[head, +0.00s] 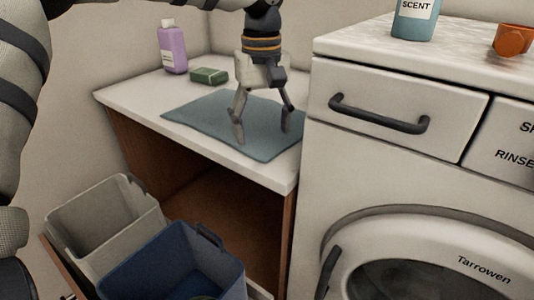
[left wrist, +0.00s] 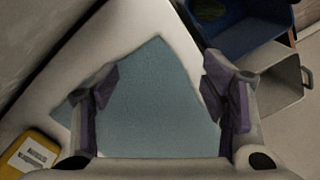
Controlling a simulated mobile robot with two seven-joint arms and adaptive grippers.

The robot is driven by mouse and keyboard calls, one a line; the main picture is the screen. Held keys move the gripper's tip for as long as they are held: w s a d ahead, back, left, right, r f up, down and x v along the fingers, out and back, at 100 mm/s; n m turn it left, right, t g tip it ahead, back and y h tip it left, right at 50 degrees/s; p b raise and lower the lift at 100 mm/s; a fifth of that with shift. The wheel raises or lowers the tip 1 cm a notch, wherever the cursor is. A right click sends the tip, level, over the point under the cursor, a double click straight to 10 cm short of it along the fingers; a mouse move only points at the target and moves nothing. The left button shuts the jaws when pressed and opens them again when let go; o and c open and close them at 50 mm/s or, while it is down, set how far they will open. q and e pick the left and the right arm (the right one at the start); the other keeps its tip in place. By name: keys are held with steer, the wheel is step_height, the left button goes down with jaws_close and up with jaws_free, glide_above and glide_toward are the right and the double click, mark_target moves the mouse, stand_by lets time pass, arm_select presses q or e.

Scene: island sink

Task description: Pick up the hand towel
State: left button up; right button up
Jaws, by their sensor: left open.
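The hand towel (head: 206,120) is a flat blue-grey cloth lying on the white counter (head: 129,100), beside the washing machine. In the left wrist view the towel (left wrist: 155,100) fills the middle, between my fingers. My left gripper (head: 262,136) is open and points down over the right part of the towel. Its fingertips are close to the cloth; I cannot tell whether they touch it. In the left wrist view my left gripper (left wrist: 160,88) has its fingers wide apart with nothing held. My right gripper does not show in either view.
A purple bottle (head: 173,50) and a green block (head: 209,76) stand behind the towel. The washing machine (head: 400,180) rises at the right, with a blue bottle (head: 415,22) and an orange object (head: 513,40) on top. A grey bin (head: 100,225) and a blue bin (head: 170,265) stand below the counter.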

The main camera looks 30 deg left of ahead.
mark_target(262, 159)
arm_select(q)
steer(key=shift+f, duration=2.35)
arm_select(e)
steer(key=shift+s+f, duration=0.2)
arm_select(q)
steer(key=shift+f, duration=0.15)
steer(key=shift+w+f, duration=0.1)
steer(key=shift+f, duration=0.15)
steer(key=shift+c, duration=0.2)
steer(key=shift+f, duration=0.2)
jaws_close()
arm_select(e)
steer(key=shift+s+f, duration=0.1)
arm_select(q)
step_height(262, 159, up, 12)
steer(key=shift+r+p, duration=0.25)
steer(key=shift+p, duration=0.2)
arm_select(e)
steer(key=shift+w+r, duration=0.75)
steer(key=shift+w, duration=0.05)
